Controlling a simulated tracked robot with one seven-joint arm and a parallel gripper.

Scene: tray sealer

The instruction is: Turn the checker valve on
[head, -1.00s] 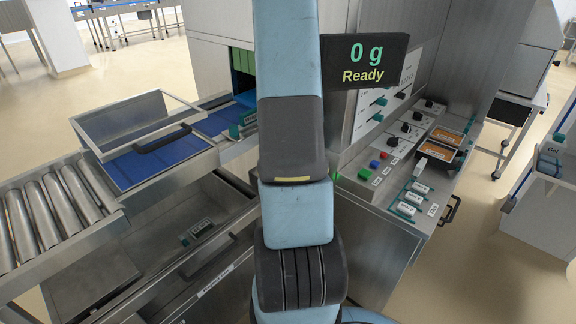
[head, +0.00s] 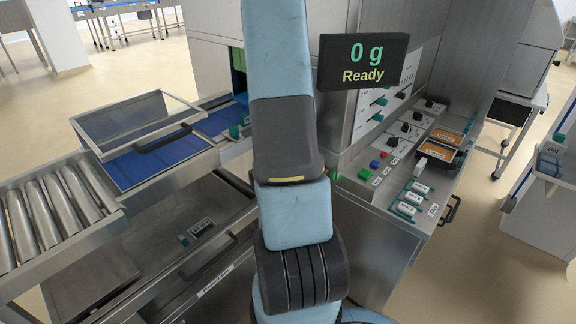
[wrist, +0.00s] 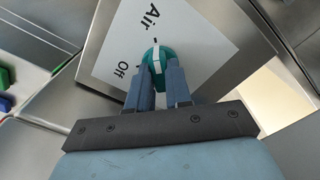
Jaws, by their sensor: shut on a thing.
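In the wrist view, a teal round valve knob (wrist: 150,54) with a white strip sits on a white plate (wrist: 205,38) printed "Air" and "Off". The "Off" word is at the lower left of the knob and a short dark tick lies just above it. In the head view my arm stands in the middle, and my gripper and this knob are hidden.
A display (head: 362,62) reading "0 g Ready" hangs right of my arm. A panel (head: 392,150) with black knobs, coloured buttons and orange trays is at right. A clear-lidded frame (head: 140,115) stands above a blue surface at left, beside rollers (head: 60,210). Open floor lies at far right.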

